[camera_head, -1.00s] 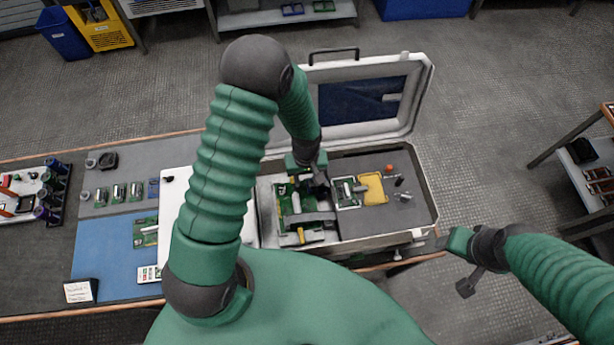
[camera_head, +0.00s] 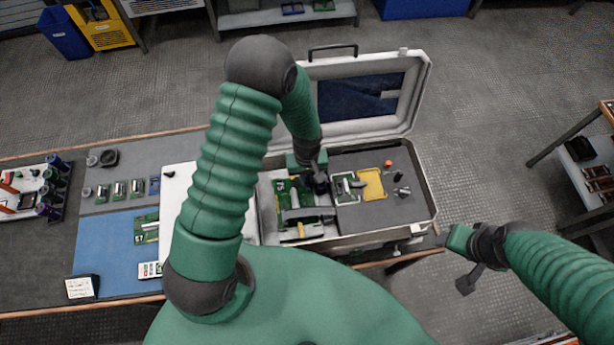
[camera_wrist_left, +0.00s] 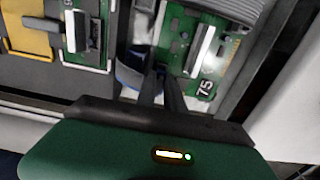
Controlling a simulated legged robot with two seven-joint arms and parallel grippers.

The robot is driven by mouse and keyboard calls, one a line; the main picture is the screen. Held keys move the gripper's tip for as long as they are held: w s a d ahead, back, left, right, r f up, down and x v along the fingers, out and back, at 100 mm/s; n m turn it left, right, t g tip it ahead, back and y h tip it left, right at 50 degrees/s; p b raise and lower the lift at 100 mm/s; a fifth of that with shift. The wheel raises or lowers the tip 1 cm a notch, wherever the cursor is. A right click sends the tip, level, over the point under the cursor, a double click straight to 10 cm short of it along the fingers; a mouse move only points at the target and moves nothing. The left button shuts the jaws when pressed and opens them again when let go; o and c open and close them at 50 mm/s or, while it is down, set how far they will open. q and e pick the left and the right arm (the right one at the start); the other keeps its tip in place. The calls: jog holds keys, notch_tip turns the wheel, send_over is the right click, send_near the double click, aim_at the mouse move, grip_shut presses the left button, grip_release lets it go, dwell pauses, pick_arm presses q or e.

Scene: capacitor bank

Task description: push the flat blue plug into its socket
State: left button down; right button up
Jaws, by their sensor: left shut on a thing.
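My left gripper (camera_head: 319,181) reaches down into the open case, at the upper right edge of a green circuit board (camera_head: 288,190). In the left wrist view its dark fingers (camera_wrist_left: 161,90) are close together beside the board (camera_wrist_left: 205,65) marked 75. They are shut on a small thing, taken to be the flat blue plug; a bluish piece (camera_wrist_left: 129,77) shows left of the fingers. The plug's front and its socket are hidden by fingers and shadow, so I cannot tell whether they touch. My right gripper (camera_head: 455,262) is outside the case at the right; its jaw state is unclear.
The case (camera_head: 428,215) has raised walls and an open lid (camera_head: 421,90) behind. A smaller board (camera_head: 347,188) and a yellow piece (camera_head: 371,184) lie right of the gripper. A grey band (camera_head: 306,213) crosses the green board. A blue mat (camera_head: 105,245) lies left.

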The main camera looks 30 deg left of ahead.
aim_at(308, 180)
pick_arm(q)
jog(key=shift+w+d, duration=0.1)
jog(key=shift+d, duration=0.5)
jog(key=shift+a+r+p, duration=0.2)
jog(key=shift+r+p, duration=0.15)
jog(key=shift+r, duration=0.15)
jog(key=shift+a+r+p, duration=0.2)
jog(key=shift+r+p, duration=0.15)
jog(key=shift+r, duration=0.1)
jog(key=shift+r+p, duration=0.3)
jog(key=shift+r, duration=0.1)
jog(key=shift+d+r, duration=0.2)
jog(key=shift+r, duration=0.05)
pick_arm(e)
jog(key=shift+w+d+r, duration=0.1)
jog(key=shift+d+r, duration=0.15)
jog(key=shift+r, duration=0.3)
jog(key=shift+d+r, duration=0.25)
jog(key=shift+r, duration=0.25)
pick_arm(q)
jog(key=shift+d, duration=0.1)
jog(key=shift+s+a, duration=0.2)
jog(key=shift+s, duration=0.1)
pick_arm(e)
jog(key=shift+a, duration=0.15)
pick_arm(q)
jog(key=shift+f, duration=0.1)
